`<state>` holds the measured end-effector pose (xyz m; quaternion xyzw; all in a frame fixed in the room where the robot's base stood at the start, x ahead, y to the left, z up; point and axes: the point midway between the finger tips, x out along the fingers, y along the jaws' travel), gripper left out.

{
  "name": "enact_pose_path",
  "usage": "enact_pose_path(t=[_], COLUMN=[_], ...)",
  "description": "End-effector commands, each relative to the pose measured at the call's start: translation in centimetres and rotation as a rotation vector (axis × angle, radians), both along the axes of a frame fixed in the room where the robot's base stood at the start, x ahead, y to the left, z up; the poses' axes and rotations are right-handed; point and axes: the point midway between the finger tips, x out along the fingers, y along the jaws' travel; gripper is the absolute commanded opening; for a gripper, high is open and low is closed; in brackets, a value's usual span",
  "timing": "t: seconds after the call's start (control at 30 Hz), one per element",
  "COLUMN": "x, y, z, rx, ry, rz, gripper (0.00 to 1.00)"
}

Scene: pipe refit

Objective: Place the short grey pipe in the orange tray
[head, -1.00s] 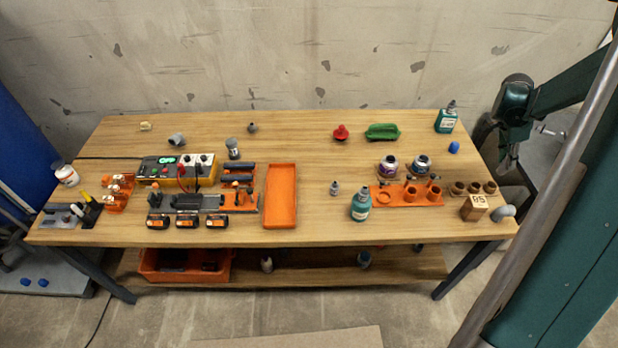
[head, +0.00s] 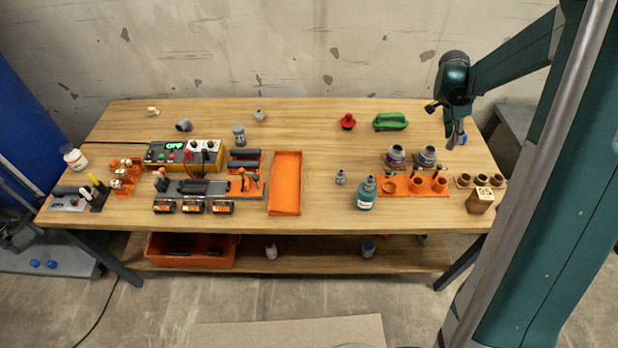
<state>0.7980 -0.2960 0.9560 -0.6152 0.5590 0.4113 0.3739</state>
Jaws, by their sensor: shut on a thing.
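The orange tray (head: 286,183) lies empty near the middle of the table in the head view. My gripper (head: 454,136) is over the table's back right, far to the right of the tray and pointing down. It is shut on a small grey piece, partly hidden by the fingers; I cannot tell for sure that this is the short grey pipe. A grey upright fitting (head: 239,135), a grey elbow (head: 184,126) and a small grey fitting (head: 259,116) stand at the back left of the tray.
A teal bottle (head: 365,194), an orange holder (head: 414,187), two jars and a wooden block (head: 481,200) stand between the tray and the right end. A red knob (head: 347,122) and a green piece (head: 390,122) lie at the back.

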Motion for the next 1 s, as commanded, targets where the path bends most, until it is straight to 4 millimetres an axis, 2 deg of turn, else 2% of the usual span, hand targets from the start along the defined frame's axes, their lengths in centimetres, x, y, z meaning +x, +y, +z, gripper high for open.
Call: enact_pose_path(t=[0.1,0.5,1.0], x=[0.8,2.4,2.2], y=[3.5,14.5,28.2], z=[0.0,0.1,0.1], rx=[0.0,0.0,0.0], ry=[0.001,0.001,0.0], rz=[0.039,0.157,0.305], gripper=[0.09,0.09,0.09])
